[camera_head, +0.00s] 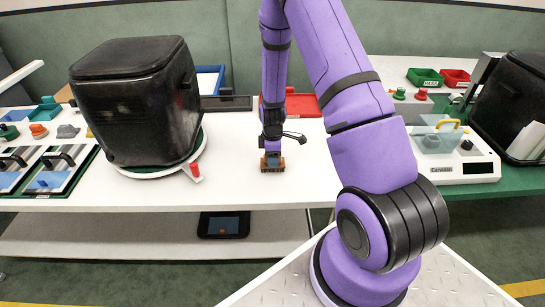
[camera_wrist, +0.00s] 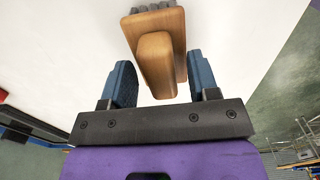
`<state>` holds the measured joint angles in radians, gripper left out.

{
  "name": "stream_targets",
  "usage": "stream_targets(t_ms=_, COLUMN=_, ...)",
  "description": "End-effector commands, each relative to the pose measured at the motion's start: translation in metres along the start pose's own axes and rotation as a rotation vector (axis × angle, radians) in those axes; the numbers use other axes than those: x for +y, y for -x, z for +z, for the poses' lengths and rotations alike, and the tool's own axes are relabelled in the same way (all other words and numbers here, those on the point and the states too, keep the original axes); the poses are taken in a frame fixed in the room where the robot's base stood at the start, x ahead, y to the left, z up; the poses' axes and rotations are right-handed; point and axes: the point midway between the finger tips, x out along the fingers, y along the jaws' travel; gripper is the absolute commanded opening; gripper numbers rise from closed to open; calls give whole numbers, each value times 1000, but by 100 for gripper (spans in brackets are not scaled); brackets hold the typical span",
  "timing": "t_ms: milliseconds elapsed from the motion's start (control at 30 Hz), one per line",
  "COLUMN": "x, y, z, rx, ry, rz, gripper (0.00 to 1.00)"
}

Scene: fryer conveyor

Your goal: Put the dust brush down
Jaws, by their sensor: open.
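The dust brush (camera_wrist: 156,50) has a wooden body and handle, with grey bristles at the top edge of the wrist view. In the head view the brush (camera_head: 273,168) rests on the white table near its front edge. My gripper (camera_wrist: 160,85) is open, with one blue finger on each side of the wooden handle and a gap showing on both sides. In the head view my gripper (camera_head: 272,157) is directly above the brush, pointing down. The fingertips are small there.
A black fryer (camera_head: 135,100) stands on a round white base to the left. A red tray (camera_head: 305,106) and a blue-edged tray (camera_head: 209,78) lie behind. The table (camera_head: 240,188) around the brush is clear.

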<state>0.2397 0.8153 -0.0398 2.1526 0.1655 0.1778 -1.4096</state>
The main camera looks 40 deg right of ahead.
Motion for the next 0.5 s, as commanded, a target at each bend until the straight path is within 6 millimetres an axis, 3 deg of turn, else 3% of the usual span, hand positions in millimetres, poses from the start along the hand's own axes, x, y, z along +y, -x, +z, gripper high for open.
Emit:
stream_targets(t_ms=300, x=7, y=59, z=1, rx=2, ry=0, rz=6, gripper=55)
stream_targets(t_ms=500, x=7, y=87, z=1, rx=2, ry=-1, rz=4, gripper=55)
